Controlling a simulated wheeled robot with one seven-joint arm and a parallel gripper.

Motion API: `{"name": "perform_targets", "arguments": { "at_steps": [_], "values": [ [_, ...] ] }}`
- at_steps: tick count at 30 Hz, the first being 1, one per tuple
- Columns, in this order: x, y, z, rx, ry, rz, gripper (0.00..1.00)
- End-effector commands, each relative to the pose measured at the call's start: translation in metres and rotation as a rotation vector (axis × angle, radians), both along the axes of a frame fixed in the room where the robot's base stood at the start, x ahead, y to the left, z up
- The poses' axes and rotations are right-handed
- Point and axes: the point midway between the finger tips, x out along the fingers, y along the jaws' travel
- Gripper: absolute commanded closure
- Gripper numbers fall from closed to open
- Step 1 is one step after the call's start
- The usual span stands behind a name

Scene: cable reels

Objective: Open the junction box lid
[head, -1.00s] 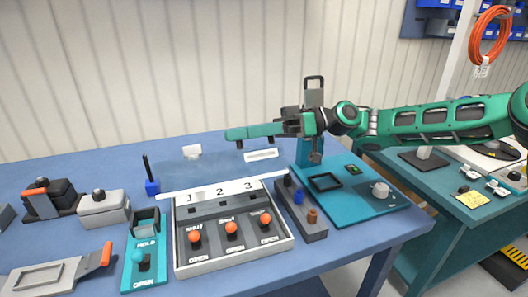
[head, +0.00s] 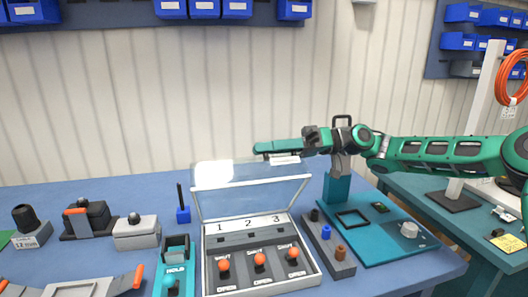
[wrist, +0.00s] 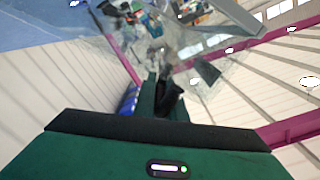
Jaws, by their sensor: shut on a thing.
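The junction box (head: 212,270) is a grey box on the blue bench in the head view, with a white strip marked 1, 2, 3 and orange-knobbed levers. Its clear lid (head: 250,192) stands raised and tilted up at the back of the box, leaving the levers uncovered. My gripper (head: 284,153) is at the lid's upper edge, shut on the pale lid handle (head: 286,160); the fingertips are mostly hidden by the hand. The wrist view shows my dark fingers (wrist: 165,97) close together, with blurred clear panes beyond; the grip itself is unclear there.
A teal board (head: 385,240) with a padlock post stands right of the box, beside a grey block with several round pegs (head: 328,245). A teal HOLD lever unit (head: 175,275) stands close on the left. A blue holder (head: 183,214) with a dark rod is behind it.

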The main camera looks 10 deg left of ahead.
Motion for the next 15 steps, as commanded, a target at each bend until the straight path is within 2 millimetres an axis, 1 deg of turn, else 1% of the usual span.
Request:
{"name": "perform_targets", "arguments": {
  "at_steps": [5, 6, 7, 8, 15],
  "values": [
    [-0.0002, -0.0003, -0.0017, -0.003, 0.002, 0.0, 1.0],
    [-0.0002, -0.0006, -0.0018, -0.004, 0.002, 0.0, 0.8],
    [-0.0001, -0.0007, -0.0017, -0.004, 0.002, 0.0, 0.72],
    [0.0, -0.0009, -0.0016, -0.003, 0.002, -0.001, 0.71],
    [0.0002, -0.0018, -0.0007, -0.001, 0.0, -0.002, 0.71]
  ]
}}
